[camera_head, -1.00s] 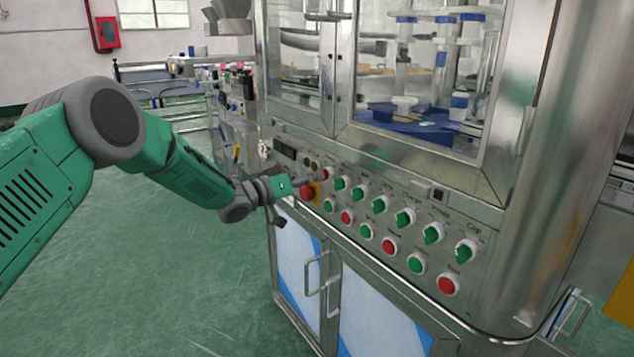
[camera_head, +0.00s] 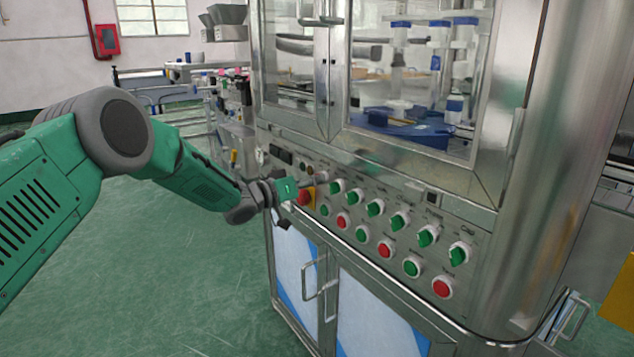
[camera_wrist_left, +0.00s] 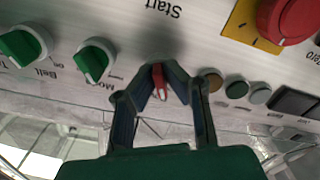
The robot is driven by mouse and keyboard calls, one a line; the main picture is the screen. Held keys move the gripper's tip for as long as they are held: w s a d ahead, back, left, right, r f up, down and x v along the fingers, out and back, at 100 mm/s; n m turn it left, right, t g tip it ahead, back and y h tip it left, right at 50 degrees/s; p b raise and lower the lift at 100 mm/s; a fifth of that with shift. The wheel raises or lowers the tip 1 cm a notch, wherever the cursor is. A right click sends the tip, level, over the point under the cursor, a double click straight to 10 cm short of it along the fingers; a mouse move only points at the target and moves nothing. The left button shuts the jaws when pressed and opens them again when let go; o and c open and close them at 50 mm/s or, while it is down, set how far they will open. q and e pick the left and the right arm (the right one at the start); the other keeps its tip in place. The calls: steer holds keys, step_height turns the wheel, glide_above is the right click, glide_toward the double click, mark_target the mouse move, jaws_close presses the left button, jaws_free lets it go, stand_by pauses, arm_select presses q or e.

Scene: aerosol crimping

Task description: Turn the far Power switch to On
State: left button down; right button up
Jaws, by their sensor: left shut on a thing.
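The far Power switch is a small red knob (camera_wrist_left: 160,82) at the far end of the upper switch row on the metal control panel. In the left wrist view it sits between the two fingertips. My left gripper (camera_wrist_left: 165,85) is shut on this red knob. In the head view my left gripper (camera_head: 304,184) is at the panel's far end, just above the red emergency button, and mostly covers the knob. The knob's label is not readable. My right gripper is not in view.
A red emergency button on a yellow plate (camera_wrist_left: 240,22) sits close by. Green knobs (camera_wrist_left: 94,60) continue along the row, with red and green buttons below. Glass doors are above the panel, cabinet doors with handles (camera_head: 308,280) below. Green floor (camera_head: 150,280) is open at left.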

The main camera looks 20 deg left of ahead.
arm_select(q)
steer(key=m, duration=0.5)
steer(key=shift+a, duration=0.15)
steer(key=m, duration=0.6)
steer(key=shift+f, duration=0.15)
steer(key=shift+m, duration=0.4)
steer(key=c, duration=1.8)
jaws_free()
steer(key=shift+o, duration=0.6)
steer(key=shift+s, duration=0.1)
steer(key=shift+a, duration=0.1)
